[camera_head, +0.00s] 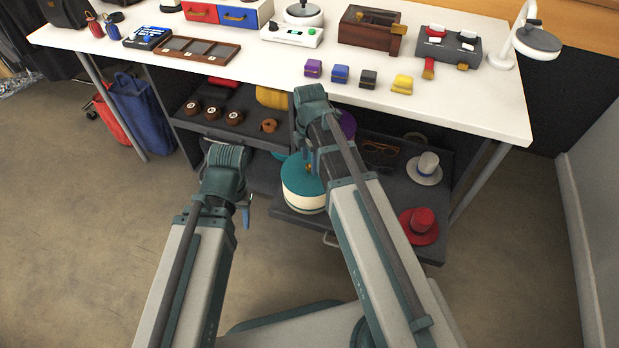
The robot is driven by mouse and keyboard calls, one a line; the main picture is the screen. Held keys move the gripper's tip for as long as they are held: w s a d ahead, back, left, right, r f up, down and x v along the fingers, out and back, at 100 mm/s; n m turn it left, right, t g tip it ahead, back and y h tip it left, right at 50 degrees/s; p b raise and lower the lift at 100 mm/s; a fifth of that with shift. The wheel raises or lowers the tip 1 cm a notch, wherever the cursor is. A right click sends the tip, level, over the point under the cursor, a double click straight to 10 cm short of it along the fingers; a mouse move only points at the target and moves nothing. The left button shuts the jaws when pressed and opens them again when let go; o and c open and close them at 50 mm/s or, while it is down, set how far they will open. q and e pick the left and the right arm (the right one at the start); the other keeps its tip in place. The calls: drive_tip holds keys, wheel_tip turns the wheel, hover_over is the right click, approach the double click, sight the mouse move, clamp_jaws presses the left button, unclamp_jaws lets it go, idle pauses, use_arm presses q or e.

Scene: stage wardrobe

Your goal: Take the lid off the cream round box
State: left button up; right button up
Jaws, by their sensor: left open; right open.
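A round box (303,201) with a cream side, a teal band and a teal top stands upright in the pulled-out lower drawer. Its top is partly covered by my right arm. My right gripper (304,160) is open and points down just above or at the box's top; I cannot tell whether it touches. My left gripper (246,208) is open, low and to the left of the box, apart from it. Its fingers are mostly hidden behind my wrist.
The drawer (280,211) also holds a white hat (425,171) and a red hat (421,222) at the right. An upper shelf (192,122) holds several brown rolls. The white table (478,95) above carries coloured blocks and boxes. Open floor lies at the left.

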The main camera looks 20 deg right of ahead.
drive_tip(key=shift+f+b, duration=0.3)
drive_tip(key=shift+f, duration=0.45)
use_arm(q)
drive_tip(key=shift+f, duration=0.7)
use_arm(e)
drive_tip(key=shift+r, duration=0.1)
clamp_jaws()
